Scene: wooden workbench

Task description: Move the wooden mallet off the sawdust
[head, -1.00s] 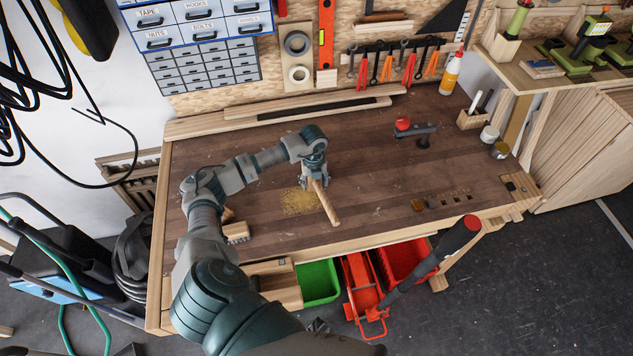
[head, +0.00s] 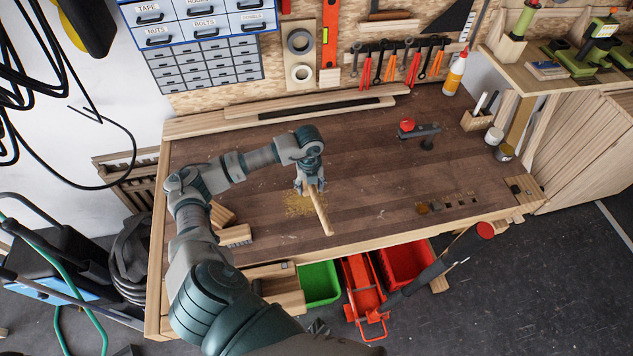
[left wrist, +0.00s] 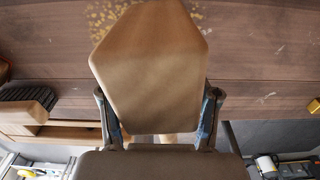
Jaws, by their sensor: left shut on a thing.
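The wooden mallet shows in the head view by its pale handle (head: 321,212), which points toward the bench's front edge. Its big block head (left wrist: 150,65) fills the middle of the left wrist view. My left gripper (head: 310,187) is shut on the mallet, with a finger on either side of it in the left wrist view (left wrist: 158,112). The yellow sawdust (head: 294,206) lies on the bench under and left of the mallet; part of it is hidden. I cannot tell whether the mallet touches the bench. My right gripper is not in view.
A hand brush (head: 235,236) and wood blocks lie on the left of the workbench (head: 370,175). A red-knobbed clamp (head: 425,133) stands at the back right. Small pieces lie at the front right (head: 447,204). The bench between mallet and clamp is clear.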

